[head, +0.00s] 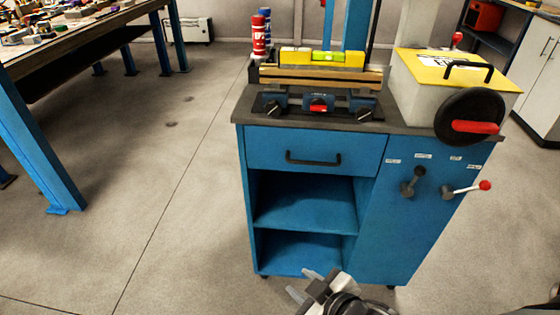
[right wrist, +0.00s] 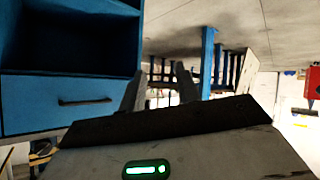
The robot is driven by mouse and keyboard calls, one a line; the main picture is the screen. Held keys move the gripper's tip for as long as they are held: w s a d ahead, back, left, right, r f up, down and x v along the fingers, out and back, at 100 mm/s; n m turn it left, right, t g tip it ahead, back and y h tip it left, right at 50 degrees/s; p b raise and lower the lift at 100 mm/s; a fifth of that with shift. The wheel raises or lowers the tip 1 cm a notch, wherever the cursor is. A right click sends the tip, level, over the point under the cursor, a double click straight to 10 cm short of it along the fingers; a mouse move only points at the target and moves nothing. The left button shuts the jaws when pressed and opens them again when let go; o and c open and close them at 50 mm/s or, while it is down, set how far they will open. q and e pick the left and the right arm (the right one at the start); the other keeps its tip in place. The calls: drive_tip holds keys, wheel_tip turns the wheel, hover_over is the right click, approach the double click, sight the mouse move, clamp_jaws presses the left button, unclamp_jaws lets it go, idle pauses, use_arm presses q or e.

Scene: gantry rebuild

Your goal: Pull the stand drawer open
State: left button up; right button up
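The blue stand (head: 425,235) has one drawer (head: 265,150) under its dark top. The drawer front sits flush with the stand, so it is shut. A black bar handle (head: 313,158) crosses its middle. My right gripper (head: 300,282) is low in front of the stand, below the drawer and apart from it, with its fingers spread and empty. In the right wrist view the fingers (right wrist: 160,88) are apart with nothing between them. The drawer (right wrist: 30,108) and its handle (right wrist: 84,101) show there to the left of the fingers, upside down. My left gripper is not in view.
Under the drawer are open shelves (head: 300,205). Levers (head: 465,188) and a black handwheel with a red grip (head: 470,115) stick out at the right. A yellow level (head: 322,58) lies on top. A workbench (head: 40,160) stands left; the floor between is clear.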

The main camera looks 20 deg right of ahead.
drive_tip(key=w+d+r+n+t+h, duration=0.25)
drive_tip(key=w+d+r+n, duration=0.2)
drive_tip(key=d, duration=0.35)
drive_tip(key=n+t+h, duration=0.2)
drive_tip(key=n, duration=0.4)
approach(315, 164)
drive_tip(key=shift+m, duration=0.25)
drive_tip(key=x, duration=1)
drive_tip(key=shift+w+d+f+p, duration=0.1)
drive_tip(key=shift+w+p, duration=0.25)
clamp_jaws()
